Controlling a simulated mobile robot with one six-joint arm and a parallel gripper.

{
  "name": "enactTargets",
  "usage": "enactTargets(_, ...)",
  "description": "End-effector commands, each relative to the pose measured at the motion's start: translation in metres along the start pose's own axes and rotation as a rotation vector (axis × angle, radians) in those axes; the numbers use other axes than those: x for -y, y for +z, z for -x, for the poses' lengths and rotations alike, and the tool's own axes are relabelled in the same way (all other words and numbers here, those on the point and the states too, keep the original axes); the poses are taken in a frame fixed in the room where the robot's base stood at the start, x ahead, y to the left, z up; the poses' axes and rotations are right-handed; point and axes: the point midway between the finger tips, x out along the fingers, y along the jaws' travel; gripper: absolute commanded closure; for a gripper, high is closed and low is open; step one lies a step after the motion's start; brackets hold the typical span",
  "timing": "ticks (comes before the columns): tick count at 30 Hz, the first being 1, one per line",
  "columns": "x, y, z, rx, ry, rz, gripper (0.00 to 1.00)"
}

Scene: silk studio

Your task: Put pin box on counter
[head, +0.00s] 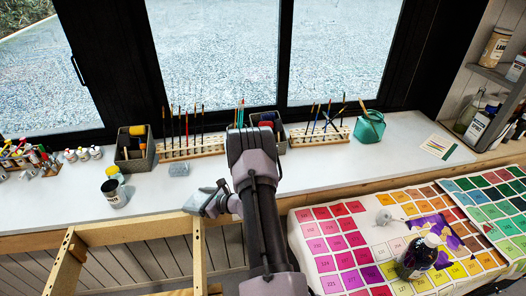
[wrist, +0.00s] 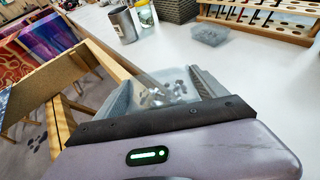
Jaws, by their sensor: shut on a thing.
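The pin box (wrist: 166,86) is a small translucent tray with metallic bits inside, seen in the wrist view between the fingers. My gripper (wrist: 163,92) is shut on it. In the head view my gripper (head: 208,201) is at the counter's front edge, above the wooden frame. The box is hard to tell apart from the fingers there. The counter (head: 150,196) is a long white top under the windows. I cannot tell whether the box touches it.
A second small clear box (head: 179,169) sits on the counter, behind my gripper. A metal can (head: 114,193) stands to the left. Brush racks (head: 190,148) and a grey basket (head: 134,155) line the back. A wooden frame (head: 140,230) stands in front. Counter between can and gripper is clear.

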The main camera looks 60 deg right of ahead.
Motion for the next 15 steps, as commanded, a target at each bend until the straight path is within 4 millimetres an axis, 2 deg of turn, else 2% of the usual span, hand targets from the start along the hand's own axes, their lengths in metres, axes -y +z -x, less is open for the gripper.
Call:
enactTargets(5,0.003,0.001,-0.008,0.000,-0.003,0.001,0.66)
enactTargets(15,0.015,0.030,-0.108,0.002,-0.001,0.004,0.66)
